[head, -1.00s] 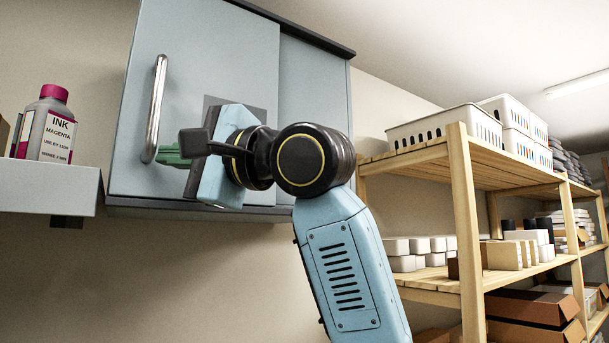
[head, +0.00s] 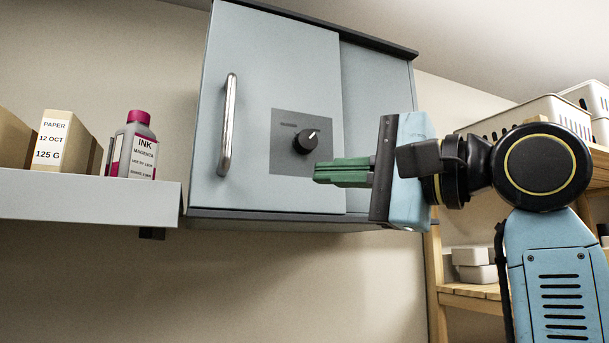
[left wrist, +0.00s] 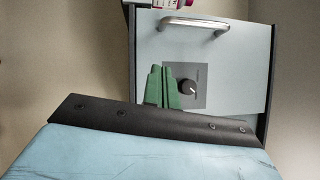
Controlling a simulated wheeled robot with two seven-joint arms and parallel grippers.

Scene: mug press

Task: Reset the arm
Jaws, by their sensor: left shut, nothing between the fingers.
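My left gripper (head: 318,174) has green fingers that are closed together with nothing between them. In the head view it points left, in front of the lower right part of a pale blue wall cabinet's door (head: 262,60). Its fingertips overlap the lower right of a dark grey panel with a black knob (head: 306,141). The left wrist view also shows the green fingers (left wrist: 162,72) beside the knob (left wrist: 187,87). I cannot tell whether they touch the cabinet. My right gripper is not in view.
The cabinet door has a vertical metal handle (head: 228,125) and looks closed. At left, a wall shelf (head: 85,204) holds a magenta ink bottle (head: 134,148) and a paper box (head: 62,140). Wooden shelving (head: 470,298) with white bins (head: 520,117) stands behind my left arm.

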